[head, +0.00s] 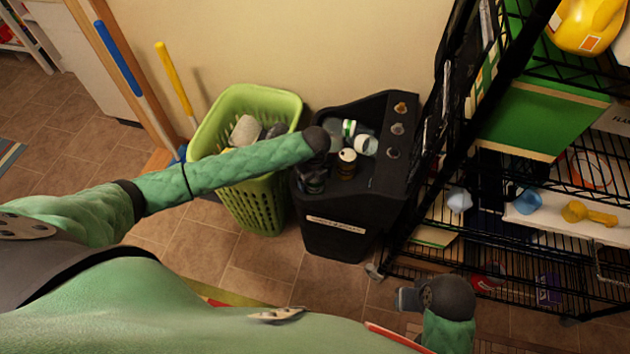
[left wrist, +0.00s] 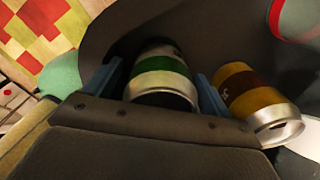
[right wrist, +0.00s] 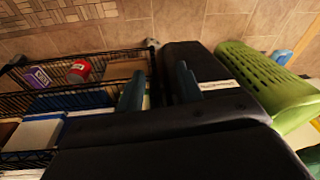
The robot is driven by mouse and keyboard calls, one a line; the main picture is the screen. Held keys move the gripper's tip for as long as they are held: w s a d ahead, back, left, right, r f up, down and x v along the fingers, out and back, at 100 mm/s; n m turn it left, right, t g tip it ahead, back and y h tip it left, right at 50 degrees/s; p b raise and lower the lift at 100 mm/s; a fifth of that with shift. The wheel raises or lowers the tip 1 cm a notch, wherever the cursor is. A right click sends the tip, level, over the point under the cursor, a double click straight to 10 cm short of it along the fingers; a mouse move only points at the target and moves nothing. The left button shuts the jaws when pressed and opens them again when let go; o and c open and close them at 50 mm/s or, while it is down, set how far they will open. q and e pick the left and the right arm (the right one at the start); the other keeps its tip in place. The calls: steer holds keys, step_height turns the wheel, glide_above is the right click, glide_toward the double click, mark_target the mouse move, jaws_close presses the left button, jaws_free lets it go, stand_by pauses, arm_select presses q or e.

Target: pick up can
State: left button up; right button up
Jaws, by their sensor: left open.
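A can with a green and white band (left wrist: 163,75) stands between the two blue fingers of my left gripper (left wrist: 156,88) in the left wrist view. The fingers are open on either side of it. A gold and brown can (left wrist: 250,95) is just outside the right finger; it also shows in the head view (head: 346,165), beside my left gripper (head: 313,178). More cans, one green and white (head: 349,128) and one white (head: 365,145), lie in the black bin (head: 335,240). My right gripper (right wrist: 160,87) is open and empty, low near the rack.
A green basket (head: 258,195) with items stands left of the bin. A black wire rack (head: 480,235) with a yellow helmet (head: 585,22), green box (head: 535,118) and other goods stands close on the right. Knobs line the bin's right rim. Tiled floor lies in front.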

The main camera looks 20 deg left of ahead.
arm_select(q)
steer(key=c, duration=1.3)
arm_select(e)
steer(key=shift+f, duration=0.1)
arm_select(q)
steer(key=shift+r, duration=0.1)
